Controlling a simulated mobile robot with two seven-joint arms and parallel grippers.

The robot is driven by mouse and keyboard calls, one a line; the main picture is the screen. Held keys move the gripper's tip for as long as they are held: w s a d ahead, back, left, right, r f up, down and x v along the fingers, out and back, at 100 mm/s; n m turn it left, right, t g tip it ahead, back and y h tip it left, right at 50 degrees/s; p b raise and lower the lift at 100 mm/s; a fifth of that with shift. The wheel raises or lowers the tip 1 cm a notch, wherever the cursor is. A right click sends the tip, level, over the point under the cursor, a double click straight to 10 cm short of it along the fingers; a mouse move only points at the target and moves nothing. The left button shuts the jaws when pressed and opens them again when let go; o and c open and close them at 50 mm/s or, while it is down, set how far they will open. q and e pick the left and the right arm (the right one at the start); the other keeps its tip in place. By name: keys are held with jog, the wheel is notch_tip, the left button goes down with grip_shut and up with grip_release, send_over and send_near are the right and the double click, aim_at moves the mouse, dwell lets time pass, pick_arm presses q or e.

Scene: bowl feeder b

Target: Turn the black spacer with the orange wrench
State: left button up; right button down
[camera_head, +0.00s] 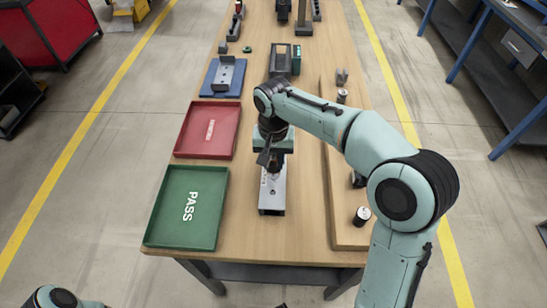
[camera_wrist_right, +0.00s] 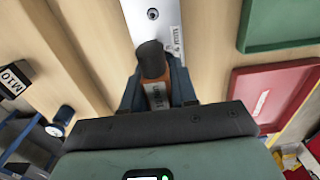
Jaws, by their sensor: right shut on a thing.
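My right gripper (camera_head: 269,160) is low over a pale metal fixture (camera_head: 272,198) near the front middle of the table. In the right wrist view its dark fingers (camera_wrist_right: 157,92) are closed on the orange wrench (camera_wrist_right: 158,96), which has a pale label. A dark rounded piece (camera_wrist_right: 152,58) sits at the wrench's far end, over the metal fixture (camera_wrist_right: 160,25), which has a small hole. I cannot tell whether this piece is part of the wrench or the black spacer. The black spacer is not clearly seen elsewhere. My left gripper is out of view.
A green PASS tray (camera_head: 165,238), a red tray (camera_head: 184,150) and a blue base (camera_head: 209,92) holding a metal part line the table's left side. A dark device with a green-edged box (camera_head: 296,60) stands behind. A black-and-silver cylinder (camera_head: 361,216) stands at right.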

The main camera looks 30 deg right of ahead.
jog(key=shift+f, duration=0.3)
dwell(0.4)
jog(key=shift+m, duration=1.1)
jog(key=shift+m, duration=1.2)
jog(key=shift+m, duration=1.1)
jog(key=shift+m, duration=0.3)
